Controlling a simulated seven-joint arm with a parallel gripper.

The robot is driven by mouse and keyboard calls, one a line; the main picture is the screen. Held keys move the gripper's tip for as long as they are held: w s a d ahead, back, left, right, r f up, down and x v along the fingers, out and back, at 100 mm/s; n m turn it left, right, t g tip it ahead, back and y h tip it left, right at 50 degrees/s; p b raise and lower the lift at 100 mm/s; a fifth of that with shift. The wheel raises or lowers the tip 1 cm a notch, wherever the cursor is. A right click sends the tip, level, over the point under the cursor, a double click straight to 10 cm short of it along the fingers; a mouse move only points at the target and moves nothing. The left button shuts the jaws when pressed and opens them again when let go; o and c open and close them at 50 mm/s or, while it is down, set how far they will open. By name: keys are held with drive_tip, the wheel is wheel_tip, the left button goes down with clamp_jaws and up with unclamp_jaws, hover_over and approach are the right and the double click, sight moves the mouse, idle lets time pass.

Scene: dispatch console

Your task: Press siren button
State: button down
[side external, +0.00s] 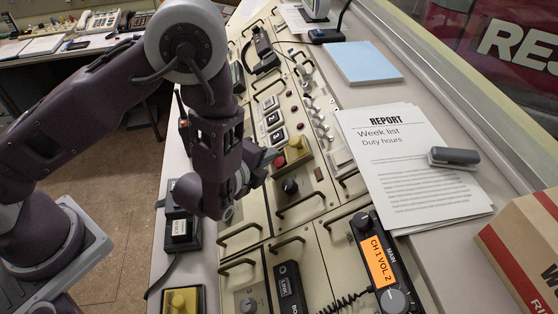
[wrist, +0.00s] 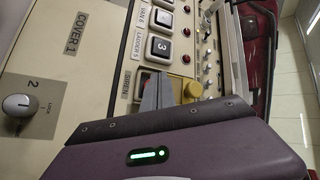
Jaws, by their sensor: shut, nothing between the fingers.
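My gripper (wrist: 151,90) is shut and empty, its grey fingers low over the console panel in the wrist view. A red button (side external: 279,162) shows beside the gripper in the side view, on the beige console next to a yellow knob (side external: 296,142). The yellow knob also shows in the wrist view (wrist: 193,89), just right of the fingertips. In the wrist view the fingers cover most of the spot left of the knob, with a little red at their edge.
Numbered square buttons (wrist: 160,47) sit behind the fingers. A rotary knob (wrist: 18,104) is at the left. Metal handles (side external: 299,203) stand up from the panel. A radio unit (side external: 380,262), report papers (side external: 420,185) and a stapler (side external: 454,157) lie to the right.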

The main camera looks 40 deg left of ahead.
drive_tip(key=shift+w+f, duration=0.1)
drive_tip(key=shift+f, duration=0.05)
drive_tip(key=shift+d+f, duration=0.2)
drive_tip(key=shift+w+d+f, duration=0.25)
drive_tip(key=shift+w+f, duration=0.05)
drive_tip(key=shift+f, duration=0.2)
idle(0.9)
drive_tip(key=shift+s+a+r, duration=0.2)
drive_tip(key=shift+r, duration=0.25)
drive_tip(key=shift+s+a+r, duration=0.2)
drive_tip(key=shift+r, duration=0.2)
drive_tip(key=shift+s+a+r, duration=0.3)
drive_tip(key=shift+r, duration=0.4)
drive_tip(key=shift+s+a+r, duration=0.35)
drive_tip(key=shift+r, duration=0.35)
drive_tip(key=shift+s+a+r, duration=0.3)
drive_tip(key=shift+r, duration=0.4)
